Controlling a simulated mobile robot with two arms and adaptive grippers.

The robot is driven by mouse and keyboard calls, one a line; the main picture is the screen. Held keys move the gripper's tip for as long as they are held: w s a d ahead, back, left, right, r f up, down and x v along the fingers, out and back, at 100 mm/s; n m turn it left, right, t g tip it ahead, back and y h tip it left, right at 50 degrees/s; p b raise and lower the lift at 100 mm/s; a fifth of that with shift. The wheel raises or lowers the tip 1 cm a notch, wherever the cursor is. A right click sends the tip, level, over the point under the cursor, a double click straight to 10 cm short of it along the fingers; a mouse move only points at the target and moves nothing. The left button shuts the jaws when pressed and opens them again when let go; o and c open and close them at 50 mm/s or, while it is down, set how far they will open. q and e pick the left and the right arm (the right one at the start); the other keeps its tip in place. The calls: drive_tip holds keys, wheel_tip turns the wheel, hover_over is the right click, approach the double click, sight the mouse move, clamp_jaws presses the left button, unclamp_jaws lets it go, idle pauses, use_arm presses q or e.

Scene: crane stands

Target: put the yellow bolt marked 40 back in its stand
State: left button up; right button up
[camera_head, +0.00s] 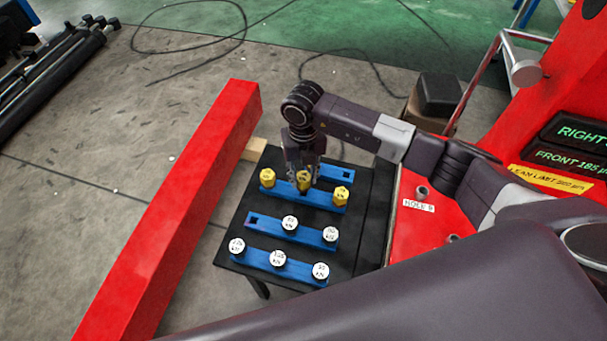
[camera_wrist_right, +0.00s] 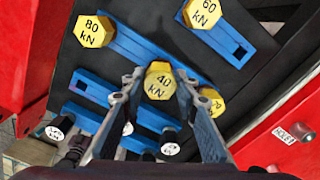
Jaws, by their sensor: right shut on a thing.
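The yellow bolt marked 40 kN (camera_wrist_right: 159,80) is between the two fingers of my right gripper (camera_wrist_right: 157,88), which is shut on it. In the head view the right gripper (camera_head: 304,174) comes down from above, and the bolt (camera_head: 304,179) is over the middle of a blue stand (camera_head: 322,204), between two other yellow bolts. Its head looks slightly higher than theirs. I cannot tell whether its lower end is in the stand's hole. The yellow 80 kN bolt (camera_wrist_right: 93,29) is at this stand's left end. My left gripper is not in view.
A yellow 60 kN bolt (camera_wrist_right: 202,10) is on the farther blue stand, which has an empty square hole (camera_wrist_right: 240,51). Nearer stands hold several white-topped bolts (camera_head: 278,258). A red beam (camera_head: 175,205) lies left of the black table; a red machine (camera_head: 425,225) stands right.

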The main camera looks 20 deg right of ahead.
idle(0.4)
drive_tip(key=shift+f+b, duration=1.5)
drive_tip(key=shift+f, duration=0.2)
drive_tip(key=o, duration=1.3)
drive_tip(key=shift+r, duration=0.1)
drive_tip(key=shift+r+p, duration=1.9)
drive_tip(key=shift+r, duration=0.65)
